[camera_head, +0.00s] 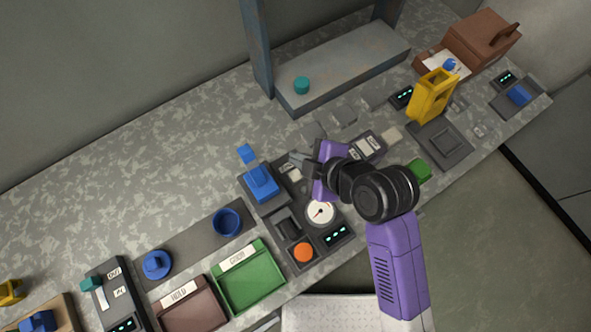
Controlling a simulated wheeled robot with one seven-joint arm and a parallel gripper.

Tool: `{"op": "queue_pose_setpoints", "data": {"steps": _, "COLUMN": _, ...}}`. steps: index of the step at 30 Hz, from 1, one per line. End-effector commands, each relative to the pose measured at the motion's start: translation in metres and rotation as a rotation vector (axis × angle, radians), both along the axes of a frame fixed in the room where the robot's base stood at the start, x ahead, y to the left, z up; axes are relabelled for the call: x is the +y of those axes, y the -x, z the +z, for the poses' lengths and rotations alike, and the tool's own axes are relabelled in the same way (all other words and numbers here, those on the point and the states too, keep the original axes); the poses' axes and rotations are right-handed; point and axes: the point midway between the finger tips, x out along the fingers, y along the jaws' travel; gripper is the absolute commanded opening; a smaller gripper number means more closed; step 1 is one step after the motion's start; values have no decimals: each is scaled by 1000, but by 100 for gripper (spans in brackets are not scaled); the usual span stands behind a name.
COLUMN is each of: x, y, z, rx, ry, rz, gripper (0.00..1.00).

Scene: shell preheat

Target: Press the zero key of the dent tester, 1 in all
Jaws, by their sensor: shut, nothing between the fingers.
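A dark instrument panel with a round white dial (320,213), a green-lit display (337,235) and a round orange key (303,252) stands near the bench's front edge. It looks like the dent tester, but I cannot read any label on it, so I cannot tell which key is zero. My gripper (297,160) is shut and empty. In the picture it lies above the dial, near a small pale label, and apart from the orange key. My purple and black arm comes from the lower right and hides part of the bench behind the panel.
A blue block-topped fixture (261,184) stands beside the panel. A green tray (250,276) and a brown tray (192,304) lie to its left, with a blue cup (227,222) behind. A yellow stand (433,95) rises at the right. The bench's back left is clear.

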Motion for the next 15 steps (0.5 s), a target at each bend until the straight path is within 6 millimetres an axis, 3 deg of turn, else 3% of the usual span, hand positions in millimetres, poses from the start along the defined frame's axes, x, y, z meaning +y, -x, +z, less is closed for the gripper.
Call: {"op": "queue_pose_setpoints", "data": {"steps": 15, "x": 0, "y": 0, "z": -67, "rx": 2, "ry": 1, "rz": -1, "gripper": 0}}
